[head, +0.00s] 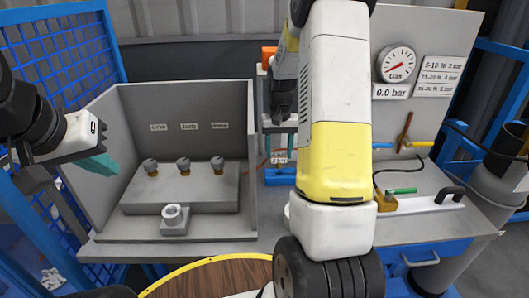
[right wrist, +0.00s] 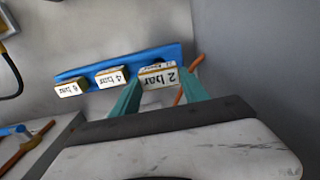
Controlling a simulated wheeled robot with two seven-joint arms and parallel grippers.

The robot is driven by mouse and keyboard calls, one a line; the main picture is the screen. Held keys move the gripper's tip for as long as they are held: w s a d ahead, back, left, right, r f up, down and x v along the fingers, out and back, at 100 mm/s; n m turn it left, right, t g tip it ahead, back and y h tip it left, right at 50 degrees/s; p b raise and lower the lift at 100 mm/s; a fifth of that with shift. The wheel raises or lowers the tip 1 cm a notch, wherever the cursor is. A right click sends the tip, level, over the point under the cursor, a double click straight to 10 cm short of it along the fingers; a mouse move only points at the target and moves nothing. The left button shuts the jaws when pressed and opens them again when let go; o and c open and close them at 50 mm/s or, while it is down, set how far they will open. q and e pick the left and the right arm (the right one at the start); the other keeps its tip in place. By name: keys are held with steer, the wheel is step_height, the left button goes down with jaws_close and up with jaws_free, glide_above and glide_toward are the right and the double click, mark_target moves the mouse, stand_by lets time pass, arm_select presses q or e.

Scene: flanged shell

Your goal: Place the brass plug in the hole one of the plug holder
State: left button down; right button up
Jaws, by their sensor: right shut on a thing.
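The right wrist view shows my right gripper (right wrist: 160,84) with a finger on each side of the white-faced "2 bar" block (right wrist: 157,78) at the blue rail (right wrist: 72,74). It is shut on that block. In the head view my right arm hides much of this area.
A metal ring (head: 172,214) sits on a small block at the box's front. Blocks marked "4 bar" (right wrist: 111,76) and "6 bar" (right wrist: 70,89) sit beside the held one.

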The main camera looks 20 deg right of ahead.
mark_target(278, 162)
steer(key=shift+f, duration=2.25)
steer(key=shift+f, duration=0.15)
steer(key=o, duration=1.6)
step_height(278, 162, up, 12)
steer(key=shift+r, duration=0.2)
